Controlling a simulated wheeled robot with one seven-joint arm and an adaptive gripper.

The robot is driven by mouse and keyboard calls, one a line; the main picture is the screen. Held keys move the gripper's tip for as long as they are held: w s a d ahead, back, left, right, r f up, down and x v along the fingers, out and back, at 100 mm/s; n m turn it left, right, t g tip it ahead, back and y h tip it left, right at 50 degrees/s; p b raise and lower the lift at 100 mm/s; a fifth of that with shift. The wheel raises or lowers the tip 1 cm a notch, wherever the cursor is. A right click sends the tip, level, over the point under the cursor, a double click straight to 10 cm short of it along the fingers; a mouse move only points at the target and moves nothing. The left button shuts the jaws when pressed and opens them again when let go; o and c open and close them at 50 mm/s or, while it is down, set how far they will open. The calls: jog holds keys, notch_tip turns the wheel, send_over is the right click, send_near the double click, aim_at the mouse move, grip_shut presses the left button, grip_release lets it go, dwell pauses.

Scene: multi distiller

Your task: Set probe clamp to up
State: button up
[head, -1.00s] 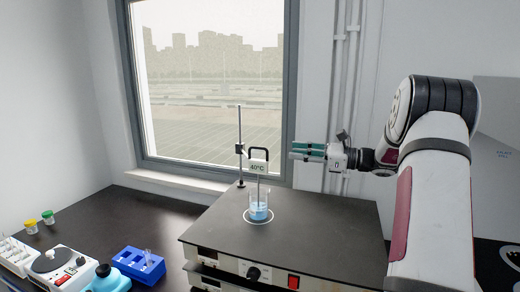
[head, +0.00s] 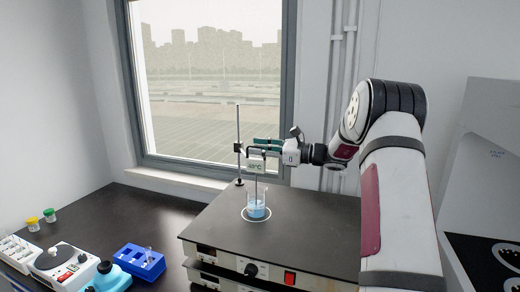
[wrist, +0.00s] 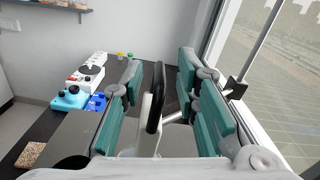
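The probe clamp (head: 256,164) carries a small temperature display and a black handle (wrist: 154,98). It is beside a thin upright stand rod (head: 238,130). Its probe hangs into a glass beaker (head: 257,207) with blue liquid. My gripper (head: 262,146) is at the clamp and hides part of its handle and display in the head view. In the wrist view my gripper (wrist: 160,75) has its green-padded fingers apart, one on each side of the black handle, with visible gaps on both sides.
The beaker stands on a dark flat-topped apparatus (head: 310,235) with a knob and a red switch. A white device (head: 60,262), a blue tube rack (head: 142,262) and small capped jars (head: 40,219) stand at left. A window (head: 210,80) is behind.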

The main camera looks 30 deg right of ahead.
jog(key=shift+c, duration=0.5)
grip_shut()
notch_tip(320, 180, up, 14)
jog(key=p, duration=0.2)
grip_release()
jog(key=shift+o, duration=0.5)
jog(key=shift+f, duration=0.2)
jog(key=v, duration=1.2)
